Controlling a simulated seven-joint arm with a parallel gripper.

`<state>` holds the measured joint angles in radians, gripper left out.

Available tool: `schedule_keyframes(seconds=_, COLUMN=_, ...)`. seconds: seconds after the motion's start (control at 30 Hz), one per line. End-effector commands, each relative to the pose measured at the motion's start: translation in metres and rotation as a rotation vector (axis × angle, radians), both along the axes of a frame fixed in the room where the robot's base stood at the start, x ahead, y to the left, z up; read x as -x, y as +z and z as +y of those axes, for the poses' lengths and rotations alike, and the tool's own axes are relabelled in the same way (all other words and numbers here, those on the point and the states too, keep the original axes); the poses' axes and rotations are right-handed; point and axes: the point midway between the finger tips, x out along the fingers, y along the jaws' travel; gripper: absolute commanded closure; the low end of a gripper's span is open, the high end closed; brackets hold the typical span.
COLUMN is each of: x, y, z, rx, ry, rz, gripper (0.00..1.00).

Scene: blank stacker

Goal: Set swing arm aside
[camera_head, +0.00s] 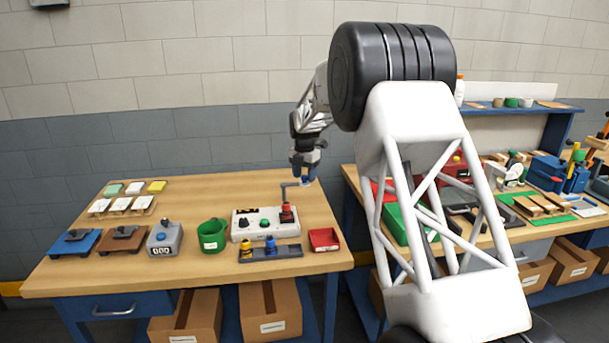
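A thin grey bent bar (291,185), which looks like the swing arm, stands at the back right of the left table. It is beside a white control box (262,222) with a red and black part (287,212) at its right end. My gripper (306,175) is low over the bar's far end and points down. Something blue shows at the fingertips. The fingers are too small to tell whether they are open, shut, or touching the bar.
A green cup (212,236), a grey rack with yellow and blue pieces (270,252) and a red bin (324,240) stand near the box. Bare wood (235,192) lies behind the box.

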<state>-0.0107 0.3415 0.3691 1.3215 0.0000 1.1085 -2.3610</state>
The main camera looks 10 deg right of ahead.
Motion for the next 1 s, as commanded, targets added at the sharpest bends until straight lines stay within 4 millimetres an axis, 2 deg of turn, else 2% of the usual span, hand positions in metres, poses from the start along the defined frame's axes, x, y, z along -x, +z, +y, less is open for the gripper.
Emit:
schedule_keyframes(seconds=0.2, x=0.000, y=0.001, z=0.000, rx=0.000, ry=0.000, rz=0.000, gripper=0.47)
schedule_keyframes(seconds=0.37, x=0.000, y=0.010, z=0.000, rx=0.000, ry=0.000, rz=-0.001, gripper=0.47)
schedule_keyframes(seconds=0.8, x=0.000, y=0.061, z=0.000, rx=0.000, ry=0.000, rz=-0.001, gripper=0.47)
schedule_keyframes(seconds=1.0, x=0.000, y=0.075, z=0.000, rx=0.000, ry=0.000, rz=0.000, gripper=0.47)
